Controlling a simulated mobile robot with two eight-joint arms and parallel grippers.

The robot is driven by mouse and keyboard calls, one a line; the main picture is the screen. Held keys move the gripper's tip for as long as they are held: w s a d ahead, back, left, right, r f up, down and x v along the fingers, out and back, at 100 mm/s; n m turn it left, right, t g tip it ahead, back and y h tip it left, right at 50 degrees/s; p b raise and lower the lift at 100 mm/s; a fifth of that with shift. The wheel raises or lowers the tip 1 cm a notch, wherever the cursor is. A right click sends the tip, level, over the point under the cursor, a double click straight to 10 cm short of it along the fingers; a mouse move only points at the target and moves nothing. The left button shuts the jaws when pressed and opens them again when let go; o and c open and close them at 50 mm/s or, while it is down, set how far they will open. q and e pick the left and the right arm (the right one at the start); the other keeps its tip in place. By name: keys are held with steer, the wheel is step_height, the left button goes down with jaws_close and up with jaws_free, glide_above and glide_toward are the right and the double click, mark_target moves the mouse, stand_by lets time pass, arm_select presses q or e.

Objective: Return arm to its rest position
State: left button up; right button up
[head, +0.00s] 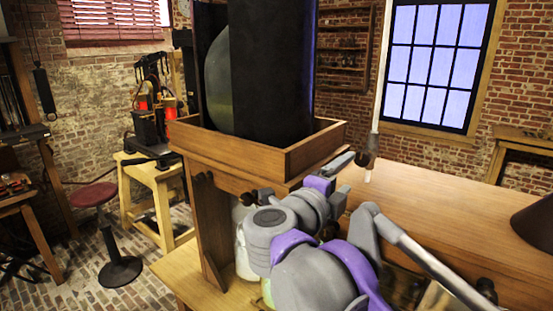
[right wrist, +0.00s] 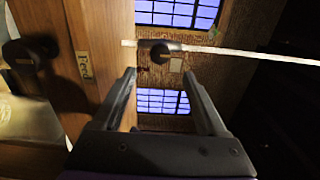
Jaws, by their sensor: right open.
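My right arm reaches in from the lower right in the head view, in front of the wooden apparatus. Its gripper (head: 337,170) is by the front right corner of the apparatus's wooden tray (head: 240,160). In the right wrist view the two fingers (right wrist: 160,80) stand wide apart with nothing between them. Pale glass jars (head: 243,262) stand under the tray, partly hidden behind my right arm. My left gripper is not in view.
A pale rod (head: 378,70) with a dark knob (head: 366,160) hangs close to the right gripper; the knob also shows beyond the fingers in the wrist view (right wrist: 160,52). A large dark cylinder (head: 272,70) stands in the tray. The wooden bench top (head: 440,215) at right is mostly clear.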

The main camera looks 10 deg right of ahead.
steer(key=w+a+f+n+t+y, duration=0.25)
steer(key=a+n+t+y, duration=0.4)
steer(key=n, duration=0.35)
steer(key=s+a+f+n+g+y, duration=0.2)
steer(key=a+f+n+y, duration=0.4)
steer(key=f+n+y, duration=0.4)
steer(key=s+d+f+n+g+h, duration=0.1)
steer(key=s+d+f+n+g, duration=0.1)
steer(key=s+f, duration=0.4)
steer(key=s+d+f+n+g+h, duration=0.1)
steer(key=s+f+g, duration=0.4)
steer(key=f, duration=0.8)
steer(key=s+d+f+n+g+h, duration=0.1)
steer(key=s+d+f+n+g, duration=0.2)
steer(key=f, duration=0.7)
steer(key=s+n, duration=0.2)
steer(key=s, duration=0.2)
steer(key=shift+s+d+f, duration=0.15)
steer(key=shift+s, duration=0.25)
steer(key=shift+g, duration=0.25)
